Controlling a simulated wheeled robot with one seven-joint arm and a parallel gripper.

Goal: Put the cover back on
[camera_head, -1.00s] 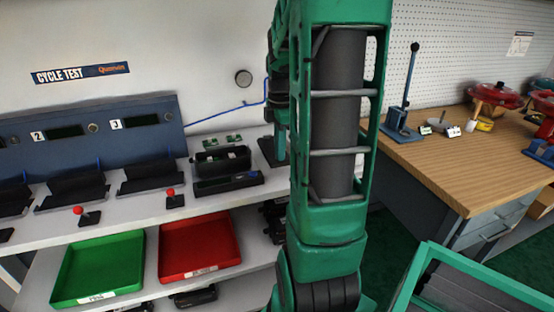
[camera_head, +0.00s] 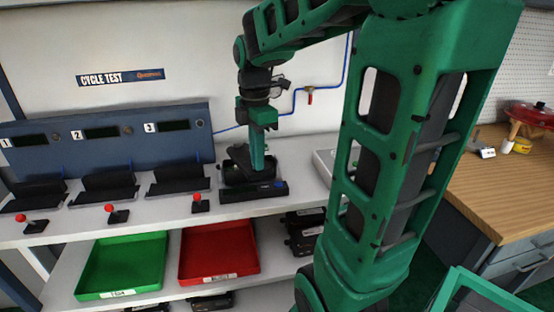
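A black positioner housing (camera_head: 234,178) sits in a dark stand (camera_head: 260,190) on the white bench, right of station 3. My gripper (camera_head: 257,166) points down over the housing, with its green fingers at or inside its top. The fingers look close together, but I cannot tell whether they are open or shut, or whether they hold anything. They hide part of the housing's inside. I cannot make out the cover for certain. Several black parts (camera_head: 304,228) lie on the lower shelf, too dark to identify.
Black stands (camera_head: 180,180) and red-knobbed levers (camera_head: 199,203) line the bench to the left. A green tray (camera_head: 124,262) and a red tray (camera_head: 218,250) sit on the shelf below. A grey tray (camera_head: 325,165) is partly hidden by my arm. A wooden workbench (camera_head: 513,200) stands right.

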